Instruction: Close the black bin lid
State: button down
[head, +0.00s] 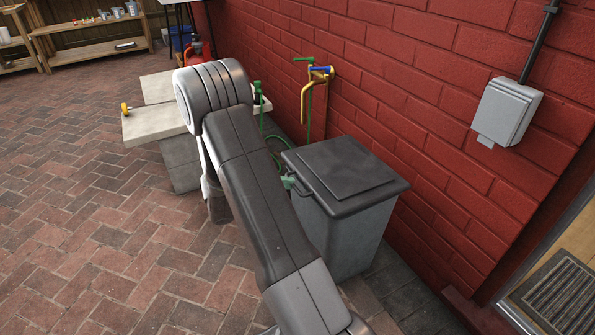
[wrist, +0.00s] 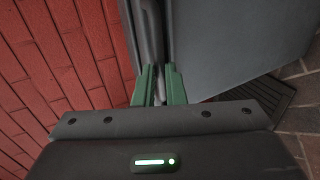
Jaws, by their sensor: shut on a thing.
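The black bin lid (head: 350,165) lies flat across the top of the grey bin (head: 352,240) in the head view, with no clear gap showing. My gripper (head: 288,182) is at the lid's left edge, partly hidden by my arm. In the wrist view, the green fingers of my gripper (wrist: 160,78) are shut around a dark bar, the lid's handle (wrist: 150,30). The grey side of the bin (wrist: 225,45) fills the right part of that view. The far end of the handle is not clear.
A red brick wall (head: 420,110) stands close behind the bin. A grey wall box (head: 507,112) hangs at right, above a doormat (head: 560,295). A yellow tap fitting (head: 308,95) and green hose (head: 275,142) are beyond the bin. Brick paving (head: 90,240) at left is clear.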

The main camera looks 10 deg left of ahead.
jog(key=shift+t+h, duration=0.4)
jog(key=shift+h, duration=0.2)
jog(key=shift+s+d+f, duration=0.1)
jog(key=shift+f, duration=1.15)
jog(key=shift+s+d+f, duration=0.1)
jog(key=shift+f, duration=1.15)
jog(key=c, duration=1.4)
grip_release()
jog(key=shift+w+f, duration=0.1)
jog(key=shift+f, duration=0.05)
jog(key=shift+c, duration=0.2)
jog(key=shift+a+r, duration=0.2)
jog(key=shift+a, duration=0.05)
jog(key=p+v, duration=0.4)
jog(key=v, duration=0.9)
jog(key=shift+a+r, duration=0.15)
jog(key=shift+r, duration=0.05)
jog(key=shift+c, duration=0.2)
